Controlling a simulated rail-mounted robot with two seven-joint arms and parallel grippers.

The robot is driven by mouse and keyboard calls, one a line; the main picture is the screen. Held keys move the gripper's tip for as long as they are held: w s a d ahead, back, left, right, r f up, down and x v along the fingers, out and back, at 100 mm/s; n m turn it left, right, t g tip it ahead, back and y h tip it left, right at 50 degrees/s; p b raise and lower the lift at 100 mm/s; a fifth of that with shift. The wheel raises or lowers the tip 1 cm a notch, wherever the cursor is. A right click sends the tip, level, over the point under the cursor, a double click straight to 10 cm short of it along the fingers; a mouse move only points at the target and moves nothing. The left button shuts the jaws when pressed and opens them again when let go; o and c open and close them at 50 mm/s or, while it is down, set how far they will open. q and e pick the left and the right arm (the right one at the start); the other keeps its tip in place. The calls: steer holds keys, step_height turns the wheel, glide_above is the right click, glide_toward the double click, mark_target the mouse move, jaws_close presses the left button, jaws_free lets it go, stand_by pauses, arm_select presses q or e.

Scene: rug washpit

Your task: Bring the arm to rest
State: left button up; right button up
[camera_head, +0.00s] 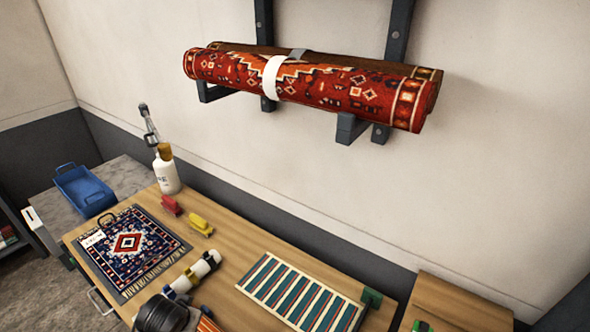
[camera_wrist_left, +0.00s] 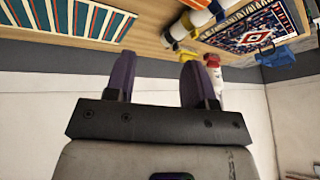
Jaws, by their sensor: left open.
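My left gripper (camera_wrist_left: 157,68) shows in the left wrist view with its two purple fingers apart and nothing between them. Beyond the fingers are the plain wall and the edge of the wooden table, which appears upside down at the top of that view. I cannot make out the left gripper's fingers in the head view. A dark rounded part at the bottom of the head view may be part of my arm. My right gripper is in neither view.
The wooden table (camera_head: 232,262) holds a patterned rug sample (camera_head: 128,243), a striped mat (camera_head: 300,291), a white roll (camera_head: 194,272), a yellow clamp (camera_head: 201,226), a red clamp (camera_head: 171,206) and a white bottle (camera_head: 166,176). A blue tray (camera_head: 84,190) stands left. Rolled rugs (camera_head: 330,88) rest on wall brackets.

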arm_select(q)
steer(key=s+d+r+m+t, duration=0.1)
steer(key=s+d+r+t, duration=0.15)
steer(key=s, duration=0.35)
steer(key=s+d+r+m+t, duration=0.1)
steer(key=s+d, duration=0.2)
steer(key=s, duration=0.2)
steer(key=s+d+f+n+g+h, duration=0.1)
steer(key=s+f+g, duration=0.1)
steer(key=s+f, duration=0.35)
steer(key=s+f+g, duration=0.2)
steer(key=s, duration=0.6)
steer(key=s+d+f+n+g+h, duration=0.1)
steer(key=s+f+g, duration=0.15)
steer(key=s, duration=0.35)
step_height(320, 180, up, 13)
steer(key=t+p, duration=0.1)
steer(key=p, duration=1.3)
steer(key=shift+s, duration=0.4)
